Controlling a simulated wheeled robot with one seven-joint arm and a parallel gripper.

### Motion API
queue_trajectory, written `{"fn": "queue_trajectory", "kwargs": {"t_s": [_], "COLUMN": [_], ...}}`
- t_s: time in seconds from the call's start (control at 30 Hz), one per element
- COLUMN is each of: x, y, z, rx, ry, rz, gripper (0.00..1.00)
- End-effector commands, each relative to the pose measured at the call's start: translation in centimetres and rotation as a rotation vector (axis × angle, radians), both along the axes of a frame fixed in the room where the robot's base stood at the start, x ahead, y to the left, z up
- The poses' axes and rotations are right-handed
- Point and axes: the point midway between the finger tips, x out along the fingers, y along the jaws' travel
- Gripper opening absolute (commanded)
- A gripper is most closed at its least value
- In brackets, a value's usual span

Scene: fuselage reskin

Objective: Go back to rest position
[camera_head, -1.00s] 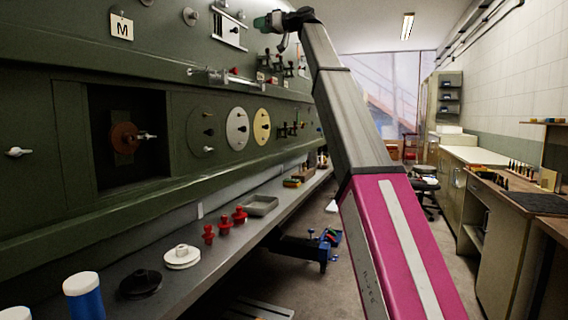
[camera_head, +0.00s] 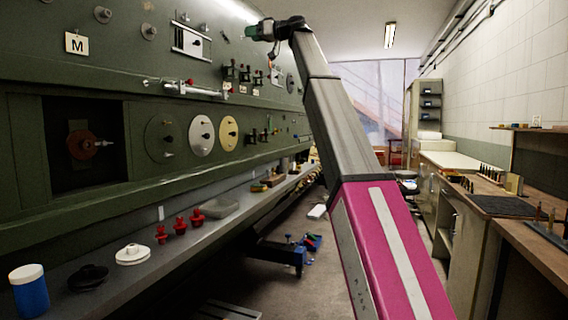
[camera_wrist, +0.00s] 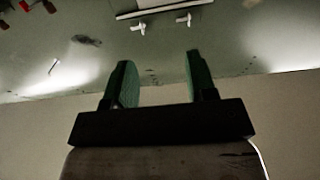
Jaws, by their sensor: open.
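My gripper (camera_wrist: 158,80) shows in the wrist view with its two green-padded fingers apart and nothing between them. In the head view my gripper (camera_head: 254,32) is at the top of my raised arm, in front of the upper part of the green fuselage panel (camera_head: 60,190). The wrist view shows a pale panel surface (camera_wrist: 230,40) beyond the fingers, with a bar and two white handles (camera_wrist: 138,27) on it. I cannot tell the exact gap between the fingertips and the panel.
A grey ledge (camera_head: 190,235) under the panel bears red knobs (camera_head: 180,225), a white disc (camera_head: 133,254) and a blue jar (camera_head: 30,292). Wooden-topped benches (camera_head: 540,245) line the right side. The aisle floor is partly clear.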

Motion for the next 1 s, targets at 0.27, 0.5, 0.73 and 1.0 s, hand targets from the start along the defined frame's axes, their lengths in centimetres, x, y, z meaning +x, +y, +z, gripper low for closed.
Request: {"fn": "queue_trajectory", "kwargs": {"t_s": [0.27, 0.5, 0.73, 1.0], "x": [1.1, 2.7, 4.7, 6.9], "y": [-0.3, -0.9, -2.0, -4.8], "z": [-3.5, -8.5, -16.5, -33.0], "rx": [-0.019, -0.048, -0.095, -0.191], "ry": [0.038, 0.093, 0.18, 0.362], "rz": [-0.021, -0.054, -0.106, -0.214], "gripper": [0.51, 0.51, 0.51, 0.51]}}
